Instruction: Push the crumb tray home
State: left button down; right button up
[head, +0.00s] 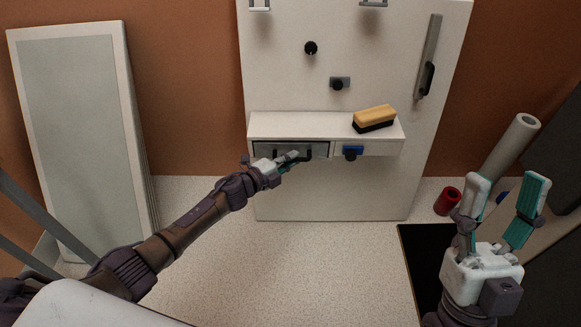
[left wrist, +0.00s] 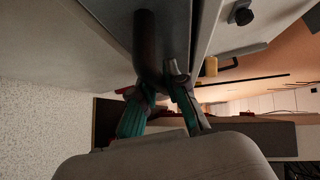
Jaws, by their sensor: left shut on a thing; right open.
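The crumb tray (head: 318,148) is a grey drawer front in the left half of the white shelf box on the upright board. It has a dark bar handle (head: 307,155). My left gripper (head: 289,158) is at the tray front, shut on this handle. In the left wrist view the dark handle (left wrist: 147,45) runs down between the two teal-padded fingers (left wrist: 160,100). How far the tray stands out of its slot I cannot tell. My right gripper (head: 507,205) is open and empty at the right, apart from the board.
A yellow brush (head: 374,117) lies on the shelf top (head: 290,124). A red cylinder (head: 447,201) stands right of the board, near a black mat (head: 420,255). A framed panel (head: 75,120) leans at left. The floor between is clear.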

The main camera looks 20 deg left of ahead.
pick_arm(q)
jog(key=c, duration=1.2)
grip_release()
jog(key=shift+w, duration=0.25)
jog(key=v, duration=1.2)
